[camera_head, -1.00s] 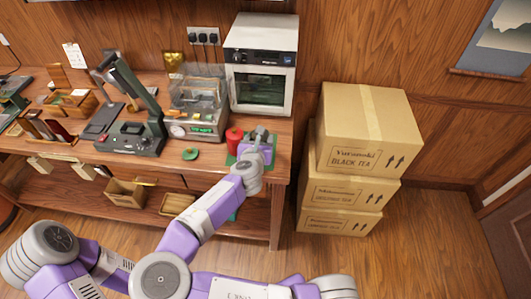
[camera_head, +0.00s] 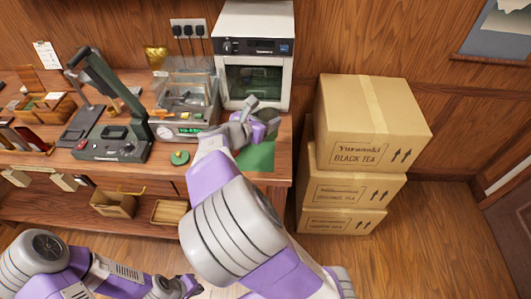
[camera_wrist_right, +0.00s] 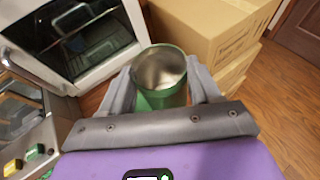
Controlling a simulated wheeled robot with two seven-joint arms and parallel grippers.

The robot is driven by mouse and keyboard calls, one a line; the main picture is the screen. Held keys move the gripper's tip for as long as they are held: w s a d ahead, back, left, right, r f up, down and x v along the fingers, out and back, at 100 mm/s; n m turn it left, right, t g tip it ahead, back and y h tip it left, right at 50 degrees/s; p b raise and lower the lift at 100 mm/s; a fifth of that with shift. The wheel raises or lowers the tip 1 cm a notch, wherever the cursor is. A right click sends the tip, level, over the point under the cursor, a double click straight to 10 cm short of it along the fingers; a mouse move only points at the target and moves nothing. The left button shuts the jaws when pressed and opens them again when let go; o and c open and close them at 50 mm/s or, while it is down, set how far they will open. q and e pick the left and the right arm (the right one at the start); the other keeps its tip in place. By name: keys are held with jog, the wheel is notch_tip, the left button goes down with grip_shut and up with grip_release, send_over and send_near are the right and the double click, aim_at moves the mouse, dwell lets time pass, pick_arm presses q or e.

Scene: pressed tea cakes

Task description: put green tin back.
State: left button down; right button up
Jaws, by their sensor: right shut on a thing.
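The green tin (camera_wrist_right: 161,98) is between the fingers of my right gripper (camera_wrist_right: 163,88), which is shut on it. The tin is open at the top, with a bare metal inside that looks empty. In the head view my right gripper (camera_head: 258,114) is above the back right of the bench, in front of the white oven; the tin cannot be made out there. A green mat (camera_head: 258,158) lies below it at the bench's right end. A round green lid (camera_head: 180,157) lies on the bench to the left. My left gripper (camera_head: 180,287) is low at the bottom edge; its fingers are unclear.
The white oven (camera_head: 254,47) stands close behind my right gripper. A scale with a clear case (camera_head: 188,103) and a dark press (camera_head: 110,148) stand to the left. Stacked cartons (camera_head: 372,125) stand on the floor right of the bench.

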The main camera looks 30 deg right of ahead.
jog(key=shift+f, duration=0.3)
notch_tip(320, 180, down, 9)
jog(key=b, duration=0.4)
jog(key=shift+f+b, duration=0.15)
jog(key=shift+b, duration=0.25)
jog(key=shift+d, duration=0.1)
jog(key=o, duration=1.1)
